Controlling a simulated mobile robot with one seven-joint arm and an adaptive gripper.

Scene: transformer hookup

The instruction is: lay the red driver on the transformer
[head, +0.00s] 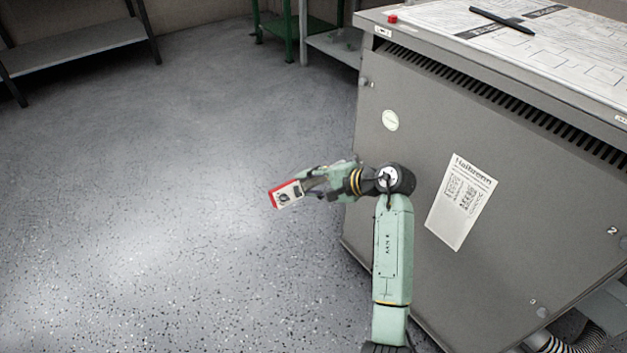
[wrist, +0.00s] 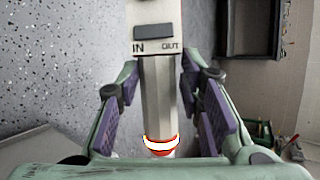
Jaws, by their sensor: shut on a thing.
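My gripper (head: 313,183) is shut on the thing that looks to be the red driver (head: 287,194), a red-edged box with a pale face. In the wrist view the driver (wrist: 155,42) has a pale face marked IN and OUT. Its pale shaft runs back between the purple finger pads, with a red and white end near the palm. It is held in the air over the floor, left of the transformer and apart from it. The transformer (head: 410,215) is a big grey cabinet with a white label on its side and a flat top.
A black pen-like tool (head: 503,20) lies on the transformer's patterned top, and a small red button (head: 393,19) is at the top's left corner. Much of the top is bare. Shelves (head: 75,48) stand along the back wall. The floor on the left is clear.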

